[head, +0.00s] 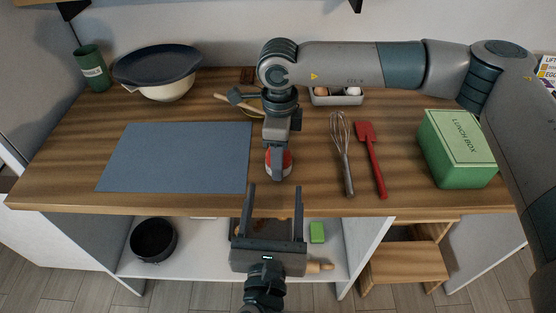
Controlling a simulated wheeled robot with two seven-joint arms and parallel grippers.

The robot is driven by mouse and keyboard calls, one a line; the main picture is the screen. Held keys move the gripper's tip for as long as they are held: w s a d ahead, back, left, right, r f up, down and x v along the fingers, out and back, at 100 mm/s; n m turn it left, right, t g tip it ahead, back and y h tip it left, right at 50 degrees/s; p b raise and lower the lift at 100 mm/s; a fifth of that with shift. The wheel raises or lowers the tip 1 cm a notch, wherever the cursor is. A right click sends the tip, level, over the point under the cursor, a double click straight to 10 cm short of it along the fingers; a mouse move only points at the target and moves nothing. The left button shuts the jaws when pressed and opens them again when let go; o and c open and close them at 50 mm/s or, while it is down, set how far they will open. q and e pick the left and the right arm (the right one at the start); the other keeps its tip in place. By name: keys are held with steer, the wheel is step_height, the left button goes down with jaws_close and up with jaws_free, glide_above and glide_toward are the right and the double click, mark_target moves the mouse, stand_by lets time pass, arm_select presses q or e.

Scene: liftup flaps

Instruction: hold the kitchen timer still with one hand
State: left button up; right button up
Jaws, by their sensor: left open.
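The kitchen timer (279,164), a small red and white object, stands on the wooden countertop right of the blue-grey mat, near the front edge. My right gripper (279,146) points down from above, directly over the timer and covering its top. Its fingertips are not clear, so I cannot tell whether they touch or grip it. My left gripper (271,192) is open and empty in front of the counter edge, its two dark fingers pointing towards the timer.
Blue-grey mat (175,157) lies left; whisk (343,150) and red spatula (370,158) lie right. A green lunch box (456,150) stands far right. A bowl (160,78) and green cup (92,68) stand back left. An egg tray (337,99) is behind. Shelf below holds a black pot (153,240).

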arm_select(q)
steer(key=w, duration=1)
steer(key=shift+d, duration=0.4)
steer(key=shift+c, duration=0.6)
steer(key=c, duration=0.9)
